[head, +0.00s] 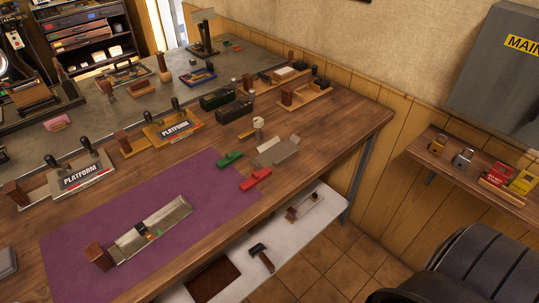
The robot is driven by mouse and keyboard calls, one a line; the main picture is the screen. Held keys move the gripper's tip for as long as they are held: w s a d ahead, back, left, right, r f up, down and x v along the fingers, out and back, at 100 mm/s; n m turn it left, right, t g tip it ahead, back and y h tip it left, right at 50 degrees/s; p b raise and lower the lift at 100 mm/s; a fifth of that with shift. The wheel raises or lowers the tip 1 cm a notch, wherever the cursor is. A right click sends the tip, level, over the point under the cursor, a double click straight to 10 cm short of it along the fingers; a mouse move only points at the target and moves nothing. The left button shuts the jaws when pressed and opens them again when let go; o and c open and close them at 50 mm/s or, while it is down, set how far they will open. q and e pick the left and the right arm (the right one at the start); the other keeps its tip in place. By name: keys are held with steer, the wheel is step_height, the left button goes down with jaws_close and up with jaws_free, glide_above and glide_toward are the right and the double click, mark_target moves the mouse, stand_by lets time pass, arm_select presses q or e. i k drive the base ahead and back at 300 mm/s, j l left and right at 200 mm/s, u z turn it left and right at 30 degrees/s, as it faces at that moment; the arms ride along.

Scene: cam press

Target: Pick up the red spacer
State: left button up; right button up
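A red block-like piece (255,180), which looks like the red spacer, lies on the wooden bench top by the right edge of the purple mat (150,215). A similar green piece (229,160) lies just behind and left of it. A grey metal part (285,152) sits on the bench behind and right of the red piece, apart from it. Neither of my grippers is in view, and nothing is seen touching the red piece.
A metal press fixture with a wooden knob (150,230) lies on the mat. Platform fixtures (83,177) and dark green boxes (235,110) stand farther back. A lower white shelf (290,240) holds tools. A dark rounded shape (480,265) fills the lower right. Padlocks (463,158) sit on a wall shelf.

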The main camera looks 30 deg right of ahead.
mark_target(256, 177)
steer(key=z, duration=0.85)
steer(key=k+z, duration=0.25)
steer(key=k+j, duration=0.05)
